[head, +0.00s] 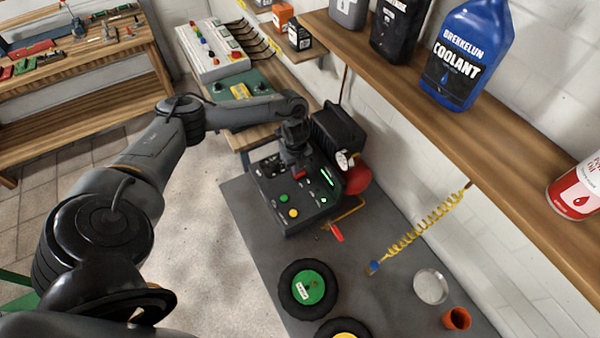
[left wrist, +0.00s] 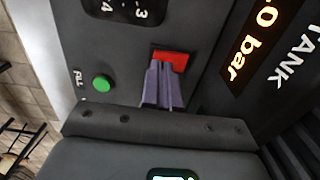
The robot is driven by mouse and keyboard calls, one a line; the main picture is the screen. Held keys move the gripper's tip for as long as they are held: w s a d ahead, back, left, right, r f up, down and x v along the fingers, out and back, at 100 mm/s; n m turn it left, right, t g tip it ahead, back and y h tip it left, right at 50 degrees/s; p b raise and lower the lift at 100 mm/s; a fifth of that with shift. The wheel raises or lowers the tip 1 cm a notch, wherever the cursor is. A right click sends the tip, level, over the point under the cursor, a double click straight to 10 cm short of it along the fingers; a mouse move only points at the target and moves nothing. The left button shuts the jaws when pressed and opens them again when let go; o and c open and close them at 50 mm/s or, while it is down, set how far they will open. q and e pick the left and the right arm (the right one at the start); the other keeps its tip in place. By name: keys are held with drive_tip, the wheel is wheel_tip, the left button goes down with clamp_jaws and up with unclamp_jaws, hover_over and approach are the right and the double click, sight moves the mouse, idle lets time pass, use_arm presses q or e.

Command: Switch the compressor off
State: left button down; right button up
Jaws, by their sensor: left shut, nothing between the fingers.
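The compressor (head: 265,191) is a dark box with a sloped control panel, a gauge (head: 346,160) and a red tank part behind it. A red switch (head: 299,173) on the panel also shows in the left wrist view (left wrist: 172,60). My left gripper (head: 298,167) is over the panel, shut and empty. In the left wrist view its fingertips (left wrist: 160,66) are at the red switch and overlap its lower edge; I cannot tell whether they touch. A green button (left wrist: 101,83) marked FILL lies left of them. My right gripper is not in view.
An orange lit readout (left wrist: 252,35) ends in "0 bar", beside the word TANK. A wooden shelf (head: 480,150) with bottles overhangs on the right.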

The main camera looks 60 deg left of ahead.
use_arm(q)
drive_tip(key=shift+f+b, duration=0.3)
drive_tip(key=shift+f, duration=0.15)
idle(0.6)
drive_tip(key=shift+f+b, duration=0.4)
drive_tip(key=shift+f, duration=0.15)
drive_tip(key=shift+r, duration=0.15)
wheel_tip(320, 180, up, 7)
drive_tip(key=p, duration=0.6)
drive_tip(key=shift+p, duration=0.35)
idle(0.4)
